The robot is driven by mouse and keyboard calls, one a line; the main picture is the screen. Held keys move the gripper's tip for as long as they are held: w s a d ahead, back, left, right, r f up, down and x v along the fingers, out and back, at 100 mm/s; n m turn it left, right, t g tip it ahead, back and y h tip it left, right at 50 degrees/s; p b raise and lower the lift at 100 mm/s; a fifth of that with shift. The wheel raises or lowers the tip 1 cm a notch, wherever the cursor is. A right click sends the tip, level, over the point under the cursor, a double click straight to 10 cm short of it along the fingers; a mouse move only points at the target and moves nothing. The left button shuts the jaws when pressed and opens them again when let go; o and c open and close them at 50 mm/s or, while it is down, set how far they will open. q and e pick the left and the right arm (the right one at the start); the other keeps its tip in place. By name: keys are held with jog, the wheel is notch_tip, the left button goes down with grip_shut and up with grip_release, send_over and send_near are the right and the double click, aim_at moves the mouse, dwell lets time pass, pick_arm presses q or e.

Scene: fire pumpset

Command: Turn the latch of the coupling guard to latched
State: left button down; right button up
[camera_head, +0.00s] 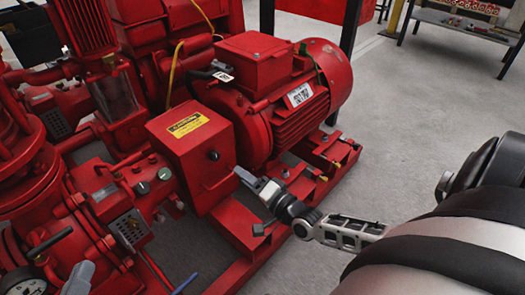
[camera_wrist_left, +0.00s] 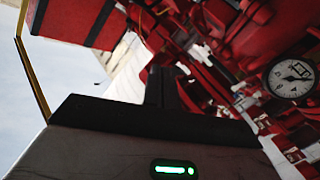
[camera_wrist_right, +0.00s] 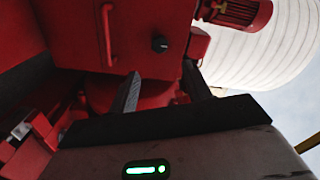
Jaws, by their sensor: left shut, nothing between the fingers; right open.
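The coupling guard (camera_head: 192,150) is a red box with a yellow warning label, at the middle left of the head view. Its latch is a small dark knob (camera_head: 213,156) on the face toward me; which way it is turned is too small to tell. In the right wrist view the dark latch knob (camera_wrist_right: 159,44) shows beyond the fingertips, right of a red handle. My right gripper (camera_head: 254,204) is open and empty, to the right of and below the knob, apart from it. My left gripper (camera_head: 79,276) is shut and empty at the bottom left; it also shows in the left wrist view (camera_wrist_left: 162,82).
A red motor (camera_head: 285,95) stands behind the guard to the right. Red pump and pipework (camera_head: 30,180) fill the left, with a pressure gauge (camera_wrist_left: 290,77) near my left gripper. The red base frame (camera_head: 245,240) runs below. Grey floor (camera_head: 420,120) is clear at right.

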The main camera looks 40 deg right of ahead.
pick_arm(q)
jog(key=shift+a+f+m+y+p, duration=0.2)
jog(key=shift+f+m+y+p, duration=0.1)
jog(key=shift+p, duration=0.25)
pick_arm(e)
jog(key=s, duration=0.3)
jog(key=s+d, duration=0.1)
jog(key=s, duration=0.1)
jog(key=shift+s, duration=0.35)
